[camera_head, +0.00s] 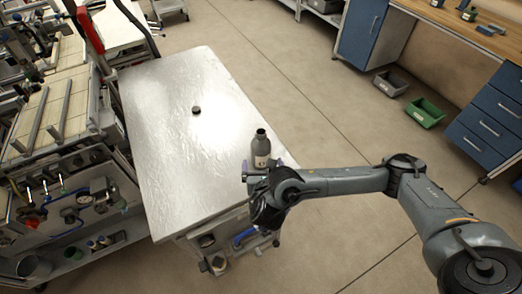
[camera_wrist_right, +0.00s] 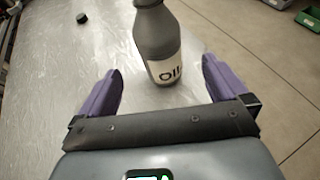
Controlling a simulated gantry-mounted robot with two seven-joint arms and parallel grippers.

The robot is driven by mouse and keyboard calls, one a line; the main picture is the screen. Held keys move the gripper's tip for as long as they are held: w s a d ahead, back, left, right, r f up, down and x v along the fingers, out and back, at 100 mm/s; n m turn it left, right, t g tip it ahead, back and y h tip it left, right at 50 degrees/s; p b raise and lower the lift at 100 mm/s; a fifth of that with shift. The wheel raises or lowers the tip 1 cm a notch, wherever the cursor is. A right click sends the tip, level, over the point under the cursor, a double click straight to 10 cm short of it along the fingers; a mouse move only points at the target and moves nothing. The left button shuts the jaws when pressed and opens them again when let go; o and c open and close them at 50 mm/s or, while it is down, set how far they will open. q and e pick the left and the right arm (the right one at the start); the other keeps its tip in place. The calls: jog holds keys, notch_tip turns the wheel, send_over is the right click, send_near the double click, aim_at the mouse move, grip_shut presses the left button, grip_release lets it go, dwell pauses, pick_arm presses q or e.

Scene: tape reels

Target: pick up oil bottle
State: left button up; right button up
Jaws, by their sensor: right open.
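The oil bottle (camera_head: 261,150) is grey with a pale label and stands upright near the right edge of a metal-topped table (camera_head: 165,105). In the right wrist view the bottle (camera_wrist_right: 158,45) shows its "OIL" label, and its top is cut off by the frame. My right gripper (camera_head: 262,175) is at the near side of the bottle in the head view. In the wrist view its two purple fingers (camera_wrist_right: 161,85) are spread wide, with the bottle ahead and roughly between them. The gripper holds nothing. My left gripper is not in view.
A small black cap (camera_head: 196,110) lies on the table, away from the bottle; the rest of the tabletop is clear. A machine bench (camera_head: 60,110) stands at the table's left. A green bin (camera_head: 424,113) and blue drawers (camera_head: 490,115) are farther right.

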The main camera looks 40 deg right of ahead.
aim_at(261, 156)
jog(key=b+x, duration=0.1)
jog(key=x, duration=0.2)
jog(key=shift+w+d+f+b, duration=0.2)
jog(key=shift+w+d+b, duration=0.05)
jog(key=shift+b, duration=0.15)
jog(key=shift+w+d+f+b, duration=0.2)
jog(key=shift+w+d+b, duration=0.15)
jog(key=shift+w, duration=0.15)
jog(key=b+x, duration=0.3)
jog(key=shift+w+f, duration=0.15)
jog(key=shift+f, duration=0.15)
jog(key=shift+w+d+f+b, duration=0.15)
jog(key=shift+w+d+b, duration=0.3)
jog(key=shift+w, duration=0.1)
jog(key=c, duration=1.2)
jog(key=shift+c, duration=0.5)
